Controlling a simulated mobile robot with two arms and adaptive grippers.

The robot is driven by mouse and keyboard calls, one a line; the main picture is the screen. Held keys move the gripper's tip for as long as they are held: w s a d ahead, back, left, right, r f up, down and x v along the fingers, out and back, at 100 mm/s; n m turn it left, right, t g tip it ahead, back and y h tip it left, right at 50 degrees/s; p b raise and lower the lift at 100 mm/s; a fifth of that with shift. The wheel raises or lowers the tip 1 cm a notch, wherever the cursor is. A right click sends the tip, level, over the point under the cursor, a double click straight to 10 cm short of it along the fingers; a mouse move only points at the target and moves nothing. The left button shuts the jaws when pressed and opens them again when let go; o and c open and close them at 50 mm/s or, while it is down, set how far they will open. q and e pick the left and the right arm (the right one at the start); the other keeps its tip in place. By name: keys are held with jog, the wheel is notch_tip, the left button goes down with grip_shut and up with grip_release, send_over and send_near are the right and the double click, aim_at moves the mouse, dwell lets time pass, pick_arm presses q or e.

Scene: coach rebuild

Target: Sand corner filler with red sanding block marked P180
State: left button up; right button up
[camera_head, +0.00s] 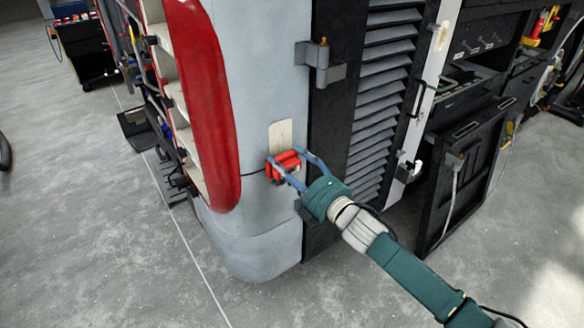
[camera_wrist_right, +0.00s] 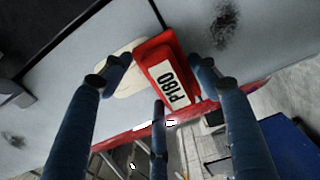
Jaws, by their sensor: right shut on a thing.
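The red sanding block (camera_head: 283,165) is held at the grey rounded corner of the coach (camera_head: 262,80). In the right wrist view the block (camera_wrist_right: 161,58) shows a white label reading P180. My right gripper (camera_head: 287,170) is shut on the block, with its blue fingers around it. The gripper also shows in the wrist view (camera_wrist_right: 160,80). A cream filler patch (camera_head: 280,134) lies on the corner just above the block, and the block may cover its lower part. In the wrist view the patch (camera_wrist_right: 112,80) shows beside the block. I cannot tell if the block touches the panel. My left gripper is not in view.
A metal hinge (camera_head: 320,62) sticks out above the patch, on the edge of a dark panel. A louvred grille (camera_head: 383,90) and an open black door (camera_head: 465,170) are to the right. A red curved panel (camera_head: 203,95) is to the left. The floor in front is clear.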

aim_at(276, 142)
jog(key=shift+b+x, duration=0.4)
jog(key=shift+x, duration=0.65)
dwell(0.4)
jog(key=shift+r, duration=0.2)
notch_tip(276, 142, up, 4)
jog(key=p, duration=0.4)
jog(key=shift+s, duration=0.15)
jog(key=shift+f, duration=0.15)
jog(key=shift+f+b, duration=1.75)
jog(key=shift+f, duration=0.3)
jog(key=shift+r, duration=0.1)
